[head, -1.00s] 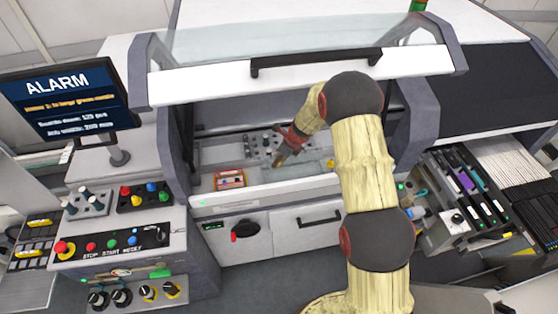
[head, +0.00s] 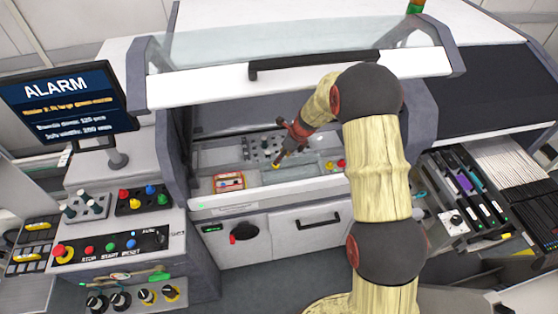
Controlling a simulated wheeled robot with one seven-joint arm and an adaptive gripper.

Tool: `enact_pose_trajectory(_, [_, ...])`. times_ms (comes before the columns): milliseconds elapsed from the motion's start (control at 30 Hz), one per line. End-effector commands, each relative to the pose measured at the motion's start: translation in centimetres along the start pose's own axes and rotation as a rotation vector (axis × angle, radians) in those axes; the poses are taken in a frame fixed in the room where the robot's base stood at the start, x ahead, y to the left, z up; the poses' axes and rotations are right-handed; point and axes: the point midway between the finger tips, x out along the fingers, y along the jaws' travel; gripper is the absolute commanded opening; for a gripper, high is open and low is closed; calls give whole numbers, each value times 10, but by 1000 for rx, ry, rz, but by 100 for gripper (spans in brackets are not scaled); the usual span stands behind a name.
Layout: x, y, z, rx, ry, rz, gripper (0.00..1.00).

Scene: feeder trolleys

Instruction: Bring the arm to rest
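My gripper (head: 277,166) is inside the open machine bay, at the end of my pale yellow arm, which comes up from the lower right and bends over into the bay. It hangs over the grey work surface (head: 255,178), in front of a bank of small grey pegs (head: 262,147). The fingers are small and partly merged with the background, so I cannot tell whether they are open or hold anything.
The raised glass hood with its black handle (head: 315,65) is close above my arm. A red-framed box (head: 229,181) lies left in the bay. A monitor (head: 68,102) reads ALARM above a control panel (head: 110,244). Feeder slots (head: 465,185) stand at the right.

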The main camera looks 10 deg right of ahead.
Motion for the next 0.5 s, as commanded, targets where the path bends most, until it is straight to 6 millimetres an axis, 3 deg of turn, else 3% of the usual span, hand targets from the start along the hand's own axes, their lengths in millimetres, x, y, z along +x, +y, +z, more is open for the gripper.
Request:
enact_pose_trajectory(200, [-14, 0, 0, -2, 1, 1, 42])
enact_pose_trajectory(500, [-14, 0, 0, -1, 1, 1, 42])
